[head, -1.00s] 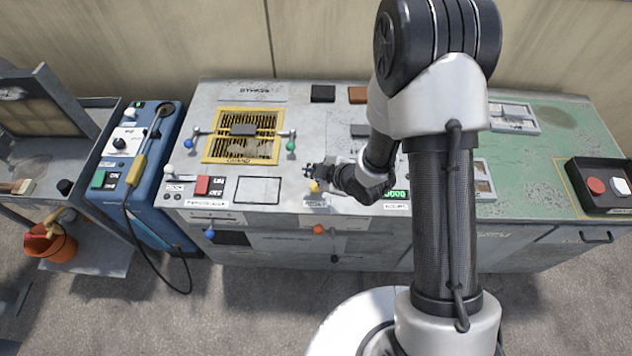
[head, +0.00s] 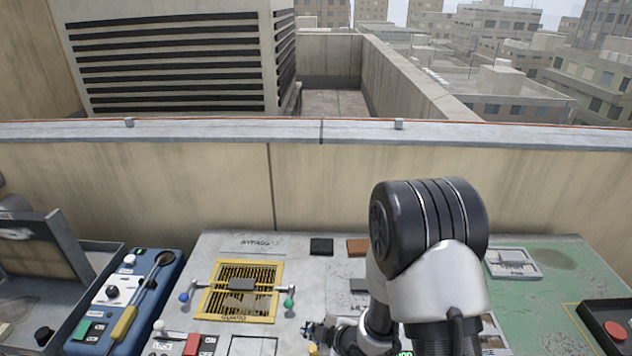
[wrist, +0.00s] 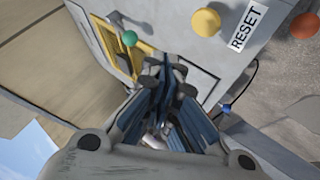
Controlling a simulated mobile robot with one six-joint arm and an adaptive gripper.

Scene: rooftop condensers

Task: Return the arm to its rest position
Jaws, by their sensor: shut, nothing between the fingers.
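My gripper (head: 318,330) is low in the head view, over the front part of the grey bench top (head: 225,245). My own arm link covers part of the bench to its right. In the wrist view my gripper (wrist: 172,75) has its fingers together with nothing between them. A yellow knob (wrist: 206,22) beside a RESET label (wrist: 243,27) is near the fingers but apart from them. A green ball knob (wrist: 129,39) lies to the left of the yellow knob in that view.
A yellow-framed grille (head: 238,290) has a handle bar with blue and green ball ends. A blue control box (head: 125,300) stands left of the bench. A green worktop (head: 555,270) with a dark red-button box (head: 612,330) is at right. A wall (head: 200,185) rises behind.

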